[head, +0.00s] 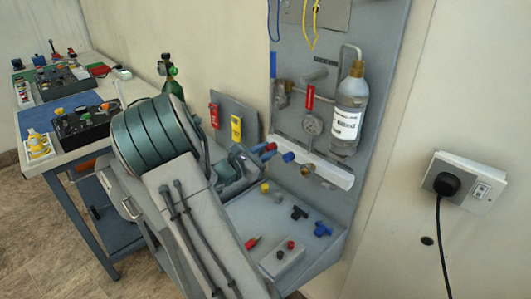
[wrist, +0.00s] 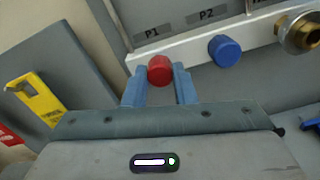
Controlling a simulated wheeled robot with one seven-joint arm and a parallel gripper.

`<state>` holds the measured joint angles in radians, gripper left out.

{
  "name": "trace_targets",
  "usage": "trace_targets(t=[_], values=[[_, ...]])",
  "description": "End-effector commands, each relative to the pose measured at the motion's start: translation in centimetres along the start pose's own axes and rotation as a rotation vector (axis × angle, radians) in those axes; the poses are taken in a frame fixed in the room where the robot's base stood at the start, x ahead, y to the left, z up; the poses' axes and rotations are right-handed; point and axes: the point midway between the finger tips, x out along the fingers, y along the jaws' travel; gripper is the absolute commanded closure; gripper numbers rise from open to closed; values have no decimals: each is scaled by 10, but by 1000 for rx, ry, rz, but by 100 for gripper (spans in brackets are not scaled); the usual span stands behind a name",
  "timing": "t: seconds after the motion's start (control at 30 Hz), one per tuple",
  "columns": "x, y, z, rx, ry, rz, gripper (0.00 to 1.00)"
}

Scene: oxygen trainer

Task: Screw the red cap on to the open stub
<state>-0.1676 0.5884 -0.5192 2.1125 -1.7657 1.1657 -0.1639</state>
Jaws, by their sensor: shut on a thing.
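The red cap (wrist: 159,70) is round and sits between the blue fingers of my gripper (wrist: 158,88), which is shut on it. In the wrist view it is in front of the white rail (wrist: 195,50), below the label P1. The cap also shows in the head view (head: 271,147), at the tips of my gripper (head: 262,153). The open stub is not visible at P1; the cap covers that spot. I cannot tell whether the cap touches a stub or its thread.
A blue cap (wrist: 224,50) is on the rail under P2, close right of my fingers. A brass fitting (wrist: 302,34) is farther right. A yellow tag (wrist: 36,100) stands at left. A bottle (head: 348,118) hangs above.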

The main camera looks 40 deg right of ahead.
Motion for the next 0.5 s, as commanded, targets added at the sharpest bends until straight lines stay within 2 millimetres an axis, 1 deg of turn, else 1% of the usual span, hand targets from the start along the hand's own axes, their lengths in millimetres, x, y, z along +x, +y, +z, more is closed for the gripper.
trace_targets(t=[0.07, 0.2, 0.4, 0.5], values=[[0, 0, -2, 22, 1, 0, 99], [0, -1, -6, 119, 1, 1, 99], [0, -1, -5, 255, 0, 1, 99], [0, -1, -3, 290, 0, 0, 99]])
